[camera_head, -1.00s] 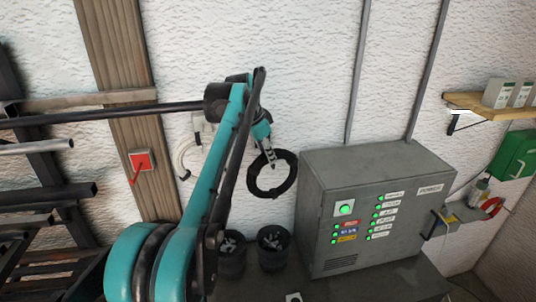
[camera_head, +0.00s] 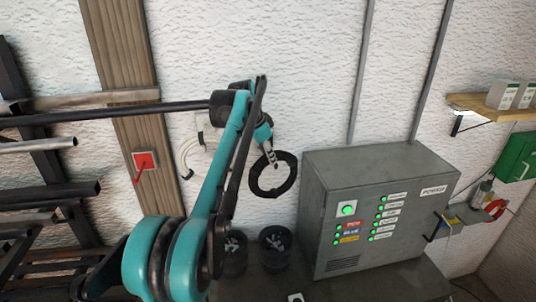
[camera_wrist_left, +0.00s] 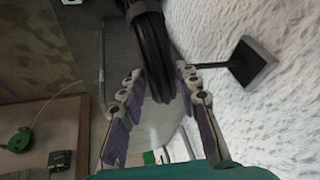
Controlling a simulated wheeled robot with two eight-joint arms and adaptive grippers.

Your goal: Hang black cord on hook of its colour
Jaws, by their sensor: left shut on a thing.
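A black cord (camera_head: 290,185) hangs as a round coil in front of the white wall in the camera_head view. My left gripper (camera_head: 270,158) is shut on the top of the coil. In the camera_wrist_left view, the black cord (camera_wrist_left: 150,35) sits between the fingers of my left gripper (camera_wrist_left: 160,76). A black hook (camera_wrist_left: 252,64) with a square plate is fixed to the wall there, and its rod reaches towards the cord at the right finger. I cannot tell if the rod touches or passes through the coil. In the camera_head view I cannot make this hook out.
A grey control box (camera_head: 320,215) stands right of the coil. A white cord (camera_head: 186,160) hangs to the left, partly behind my arm. A red hook plate (camera_head: 145,160) is on the wooden post. Two dark bins (camera_head: 275,247) stand below. A shelf (camera_head: 475,105) is at far right.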

